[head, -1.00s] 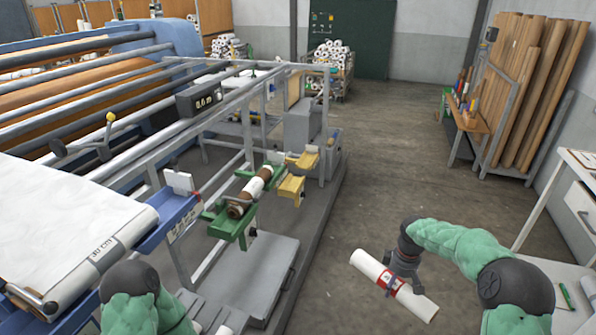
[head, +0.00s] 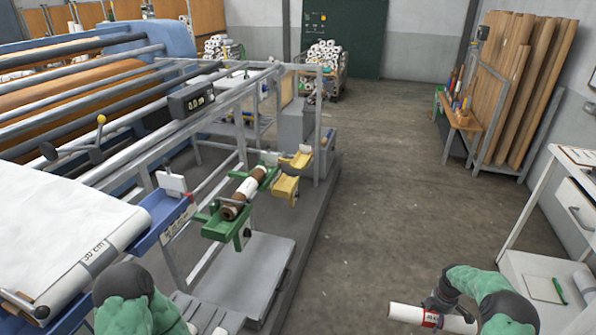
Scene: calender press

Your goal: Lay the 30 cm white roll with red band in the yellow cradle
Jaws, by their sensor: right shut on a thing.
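The white roll with a red band (head: 403,313) is at the bottom right of the head view, lying nearly level across the picture. My right gripper (head: 436,309) is shut on it around the red band, clear of the machine. The yellow cradle (head: 286,187) is at the machine's near side in the middle of the view, with a second yellow part just behind it. No roll shows in it. It is well to the left of and beyond my right gripper. My left arm shows at the bottom left; its gripper is not in view.
A green cradle (head: 218,229) beside the yellow one holds a brown and white roll (head: 244,191). A blue cradle (head: 163,217) is further left. A white desk (head: 528,262) stands at the right. The floor (head: 375,190) between machine and desk is clear.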

